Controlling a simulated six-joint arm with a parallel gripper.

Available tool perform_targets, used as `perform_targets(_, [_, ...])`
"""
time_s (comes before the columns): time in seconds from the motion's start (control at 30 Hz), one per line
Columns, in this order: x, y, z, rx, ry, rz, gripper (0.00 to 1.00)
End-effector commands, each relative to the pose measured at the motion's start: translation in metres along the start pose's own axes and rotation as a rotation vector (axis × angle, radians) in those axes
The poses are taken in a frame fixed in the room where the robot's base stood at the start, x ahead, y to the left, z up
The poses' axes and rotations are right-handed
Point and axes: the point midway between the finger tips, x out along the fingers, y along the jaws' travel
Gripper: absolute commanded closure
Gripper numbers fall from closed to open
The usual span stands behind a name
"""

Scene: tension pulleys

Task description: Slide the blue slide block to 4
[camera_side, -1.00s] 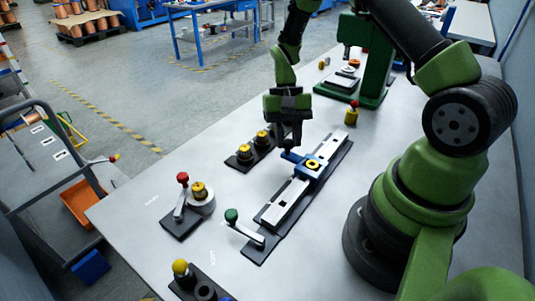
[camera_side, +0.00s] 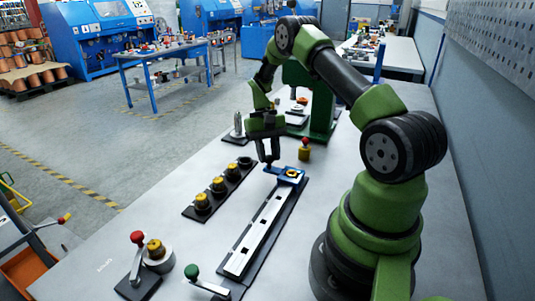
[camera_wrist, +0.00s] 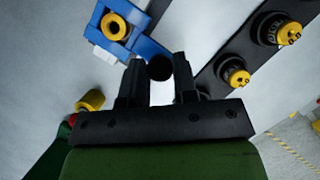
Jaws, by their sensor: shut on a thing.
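The blue slide block (camera_side: 289,174) sits at the far end of a long pale rail (camera_side: 262,226) with dark notches on a black base. A yellow-ringed part shows in its centre. The block also shows in the wrist view (camera_wrist: 142,42), upper left of the fingers. My gripper (camera_side: 268,163) is at the block's left side, over its blue side arm. In the wrist view my gripper (camera_wrist: 160,70) is shut on a dark round knob at the end of that arm. Position numbers on the rail cannot be read.
A black strip with several yellow-topped parts (camera_side: 218,186) lies left of the rail. A yellow part with a red top (camera_side: 305,150) stands just beyond the block, near a green press (camera_side: 322,100). Red-knobbed (camera_side: 137,238) and green-knobbed (camera_side: 192,271) levers are near the front.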

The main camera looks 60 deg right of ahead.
Motion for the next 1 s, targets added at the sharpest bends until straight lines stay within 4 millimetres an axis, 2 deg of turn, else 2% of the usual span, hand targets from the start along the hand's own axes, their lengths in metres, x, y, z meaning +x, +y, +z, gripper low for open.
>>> perform_targets(0.03, [-0.002, 0.005, -0.004, -0.004, 0.023, 0.012, 1.0])
perform_targets(0.07, [-0.002, 0.005, -0.005, -0.004, 0.024, 0.012, 0.71])
perform_targets(0.17, [-0.002, 0.005, -0.004, -0.002, 0.021, 0.01, 0.48])
perform_targets(0.43, [-0.002, 0.003, -0.003, -0.003, 0.016, 0.008, 0.48])
perform_targets(0.53, [-0.008, 0.003, -0.003, -0.004, 0.017, 0.008, 0.48])
perform_targets(0.9, [-0.074, 0.003, -0.003, -0.002, 0.023, 0.008, 0.48])
perform_targets(1.0, [-0.087, 0.003, -0.003, -0.003, 0.021, 0.009, 0.48])
